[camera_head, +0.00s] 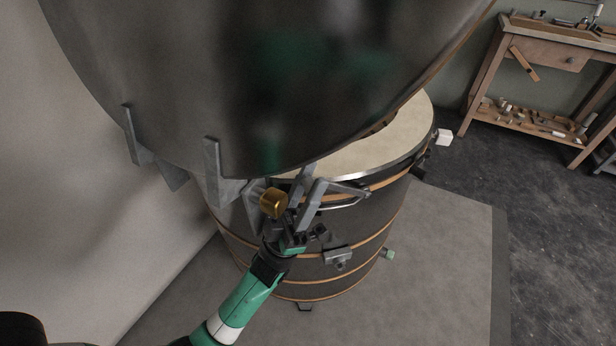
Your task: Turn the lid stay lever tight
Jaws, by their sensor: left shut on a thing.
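The large dark metal lid (230,80) is raised and tilted over a round kiln-like drum (355,235). At the drum's rim are grey stay brackets (222,190) and a brass-coloured knob (273,203). My left gripper (296,218) comes from the lower left on a green and white arm. It is at the stay, just right of and below the brass knob, and is shut on the lid stay lever. The fingers hide most of the lever, so its exact angle is unclear. My right gripper is out of view.
A latch (337,256) and a pale green knob (388,253) stick out from the drum's side. A white block (444,137) shows beside the rim. A wooden workbench (545,58) with tools stands at the back right. The floor to the right is clear.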

